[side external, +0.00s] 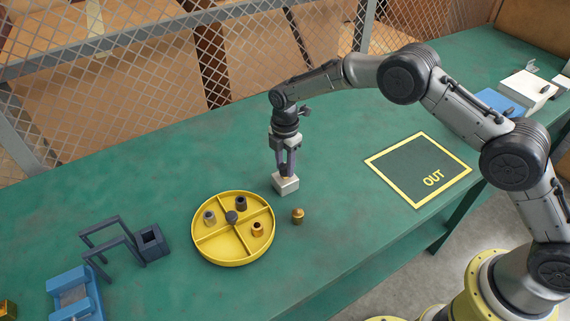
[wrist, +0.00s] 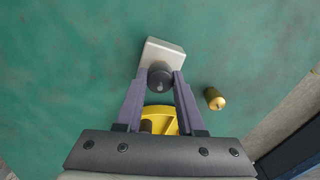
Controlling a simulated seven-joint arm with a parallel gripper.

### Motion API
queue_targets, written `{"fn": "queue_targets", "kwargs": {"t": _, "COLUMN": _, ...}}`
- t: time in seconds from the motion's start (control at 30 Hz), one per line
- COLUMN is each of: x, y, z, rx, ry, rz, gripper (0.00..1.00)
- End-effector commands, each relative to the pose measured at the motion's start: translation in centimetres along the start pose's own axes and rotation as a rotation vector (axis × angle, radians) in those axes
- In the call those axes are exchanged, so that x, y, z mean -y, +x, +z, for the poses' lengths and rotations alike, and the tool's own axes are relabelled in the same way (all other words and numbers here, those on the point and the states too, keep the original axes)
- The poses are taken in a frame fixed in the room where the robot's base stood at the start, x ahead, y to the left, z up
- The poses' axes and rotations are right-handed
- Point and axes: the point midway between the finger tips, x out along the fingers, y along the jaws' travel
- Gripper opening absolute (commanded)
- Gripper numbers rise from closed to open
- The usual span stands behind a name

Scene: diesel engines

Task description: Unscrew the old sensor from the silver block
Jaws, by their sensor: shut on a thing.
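The silver block (side external: 286,184) stands on the green table below my gripper, just behind the yellow tray. It also shows in the wrist view (wrist: 166,50). My gripper (side external: 287,172) points straight down over the block, with its fingers shut on the old sensor (wrist: 159,79), a dark round-topped part at the block's top. In the side view the fingers mostly hide the sensor. I cannot tell whether its thread is still in the block.
A round yellow tray (side external: 205,246) with dividers holds several small sensors. A dark open box (side external: 151,243), dark frames and a blue fixture (side external: 75,295) are at the left. The yellow-edged OUT mat (side external: 410,165) is empty.

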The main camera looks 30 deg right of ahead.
Motion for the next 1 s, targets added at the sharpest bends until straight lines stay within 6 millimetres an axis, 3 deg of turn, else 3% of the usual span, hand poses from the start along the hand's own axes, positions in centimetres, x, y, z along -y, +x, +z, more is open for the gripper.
{"fn": "queue_targets", "kwargs": {"t": 0.2, "x": 0.12, "y": 0.37, "z": 0.02, "rx": 0.000, "ry": -0.097, "rz": -0.004, "gripper": 0.00}}
{"fn": "queue_targets", "kwargs": {"t": 0.47, "x": 0.13, "y": 0.41, "z": 0.02, "rx": 0.000, "ry": -0.104, "rz": -0.004, "gripper": 0.00}}
{"fn": "queue_targets", "kwargs": {"t": 0.5, "x": 0.14, "y": 0.41, "z": 0.02, "rx": 0.000, "ry": -0.103, "rz": -0.004, "gripper": 0.41}}
{"fn": "queue_targets", "kwargs": {"t": 0.67, "x": 0.09, "y": 0.27, "z": 0.02, "rx": 0.000, "ry": -0.102, "rz": -0.003, "gripper": 0.70}}
{"fn": "queue_targets", "kwargs": {"t": 0.87, "x": 0.05, "y": 0.15, "z": 0.01, "rx": 0.000, "ry": -0.102, "rz": -0.002, "gripper": 0.73}}
{"fn": "queue_targets", "kwargs": {"t": 1.0, "x": 0.05, "y": 0.12, "z": 0.01, "rx": 0.000, "ry": -0.102, "rz": -0.002, "gripper": 0.68}}
